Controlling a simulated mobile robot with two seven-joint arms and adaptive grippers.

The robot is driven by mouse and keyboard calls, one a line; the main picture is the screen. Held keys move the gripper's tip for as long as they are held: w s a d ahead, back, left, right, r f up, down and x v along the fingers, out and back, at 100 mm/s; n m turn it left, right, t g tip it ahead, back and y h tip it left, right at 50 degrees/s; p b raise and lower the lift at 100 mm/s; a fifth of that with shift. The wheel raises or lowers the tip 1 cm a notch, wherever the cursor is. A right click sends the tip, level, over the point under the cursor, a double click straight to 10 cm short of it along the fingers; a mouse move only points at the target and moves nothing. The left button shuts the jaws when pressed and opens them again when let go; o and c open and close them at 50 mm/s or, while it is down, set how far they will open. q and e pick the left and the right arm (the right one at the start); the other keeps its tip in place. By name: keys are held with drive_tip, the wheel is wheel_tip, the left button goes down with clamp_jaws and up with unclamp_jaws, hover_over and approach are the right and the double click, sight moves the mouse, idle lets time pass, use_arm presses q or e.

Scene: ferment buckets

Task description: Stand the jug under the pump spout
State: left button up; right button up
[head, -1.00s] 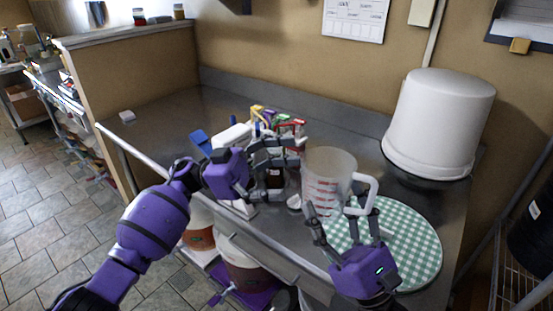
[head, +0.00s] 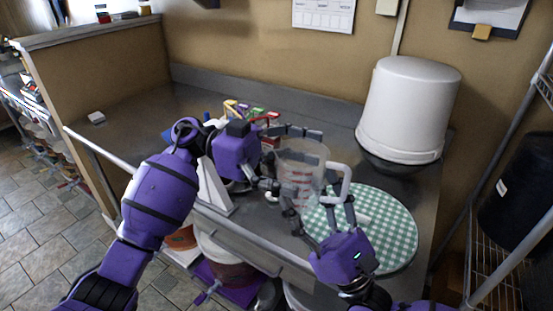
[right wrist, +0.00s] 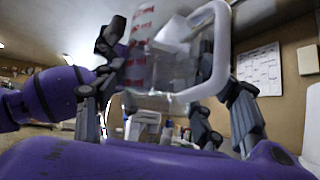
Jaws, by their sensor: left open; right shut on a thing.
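The translucent jug (head: 301,174) with red markings and a white handle (head: 345,184) is upright at the left edge of the checked mat. My right gripper (head: 322,214) is shut on the jug from the front, low on the handle side. The jug also shows in the right wrist view (right wrist: 138,68), with the handle between my fingers. My left gripper (head: 299,160) is open, its fingers on both sides of the jug's left wall; contact is unclear. I cannot make out the pump spout. Whether the jug's base touches anything is hidden.
The green checked round mat (head: 385,228) is mostly clear. A large white bucket (head: 408,108) stands upside down at the back right. Coloured packets (head: 250,114) lie behind my left gripper. A white wedge-shaped stand (head: 213,190) is at the counter's front edge.

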use_arm(q)
drive_tip(key=shift+x, duration=1)
drive_tip(key=c, duration=1.3)
use_arm(e)
drive_tip(key=o, duration=1.2)
drive_tip(key=shift+f, duration=0.1)
